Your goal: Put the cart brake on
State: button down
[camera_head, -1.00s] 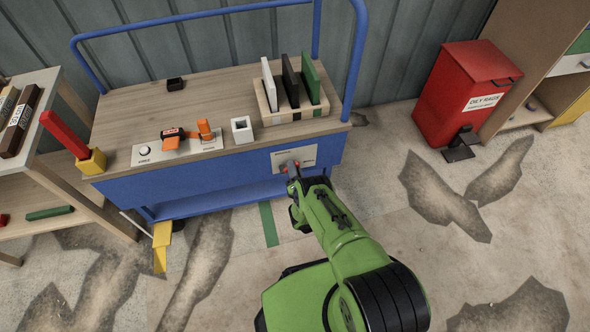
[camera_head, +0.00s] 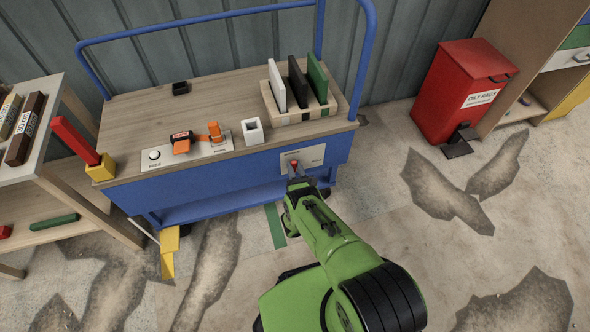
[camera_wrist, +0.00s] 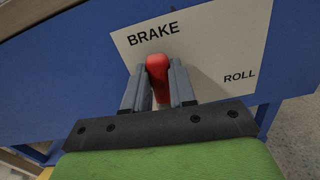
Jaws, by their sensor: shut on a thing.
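The blue cart (camera_head: 215,183) with a wooden top stands against the wall. On its front panel is a pale plate (camera_head: 313,156), which reads BRAKE at left and ROLL at right in the wrist view (camera_wrist: 222,50). A red lever handle (camera_wrist: 158,66) stands out from the plate below the word BRAKE; it also shows small in the head view (camera_head: 294,163). My gripper (camera_wrist: 159,82) is shut on the red handle, a finger on each side. It reaches the cart front from below in the head view (camera_head: 296,176). The lever's base is hidden.
On the cart top are a rack (camera_head: 303,114) of upright panels, a white square cup (camera_head: 252,131) and a plate with orange clamps (camera_head: 188,149). A red bin (camera_head: 462,92) stands at right, a shelf (camera_head: 38,165) at left. Cracked floor in front is open.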

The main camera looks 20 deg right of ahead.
jog(key=shift+a+n, duration=0.25)
jog(key=shift+n, duration=0.35)
jog(key=c, duration=0.9)
grip_release()
